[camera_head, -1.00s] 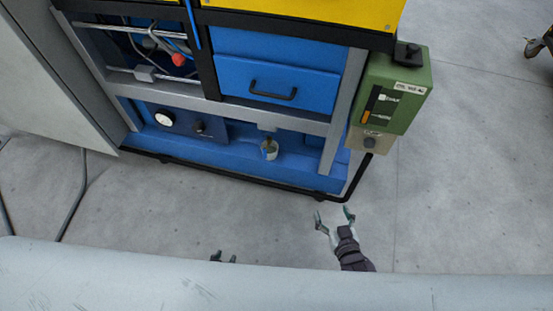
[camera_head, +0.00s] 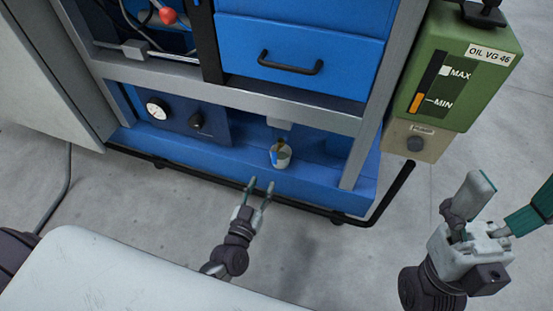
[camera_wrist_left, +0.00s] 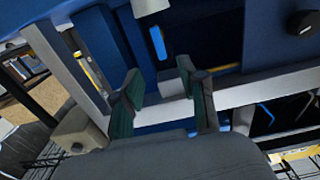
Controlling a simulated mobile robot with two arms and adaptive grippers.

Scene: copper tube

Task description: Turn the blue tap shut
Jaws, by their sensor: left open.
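My left gripper (camera_head: 261,186) is open and empty, low in front of the blue cabinet's bottom ledge. Its two teal-lined fingers stand apart in the left wrist view (camera_wrist_left: 165,98). A small pale jar-like part (camera_head: 281,157) sits just past the fingertips, below a grey block (camera_head: 279,124). A bright blue bar (camera_wrist_left: 158,42) shows beyond the fingers in the wrist view; it may be the tap's handle, but I cannot be sure. No finger visibly touches it. My right gripper (camera_head: 515,190) is raised at the right, fingers wide apart, empty.
A gauge (camera_head: 157,108) and a black knob (camera_head: 196,121) are left of the jar. A grey frame bar (camera_head: 230,99) runs above the recess. A green oil box (camera_head: 455,70) and black pipe (camera_head: 392,193) stand at the right. The floor in front is clear.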

